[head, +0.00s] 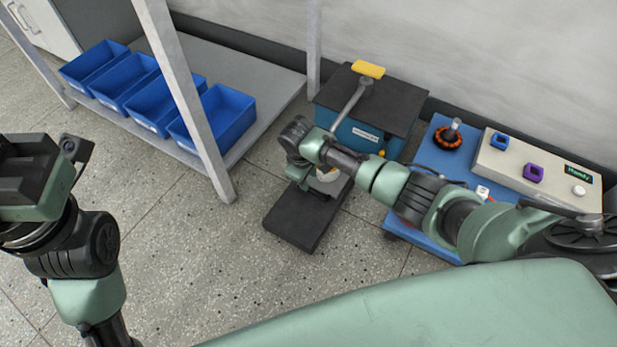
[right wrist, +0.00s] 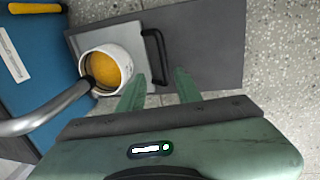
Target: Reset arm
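My right gripper (head: 302,182) hangs over a low dark platform (head: 290,222), which also shows in the right wrist view (right wrist: 208,40). In the right wrist view its two green fingers (right wrist: 160,82) are apart with nothing between them. A white round cup-like part with a yellow inside (right wrist: 105,68) sits beside the left finger, on a light grey plate (right wrist: 88,40). A black handle (right wrist: 156,58) stands on the plate ahead of the fingers. My left gripper (head: 30,180) is raised at the left edge of the head view; its fingers cannot be made out.
A blue machine with a dark top (head: 400,105) has a metal lever with a yellow grip (head: 368,69). A blue bench (head: 425,158) holds a copper-wound part (head: 447,138) and a grey control box (head: 545,180). Several blue bins (head: 228,115) stand on a shelf. The floor at centre left is clear.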

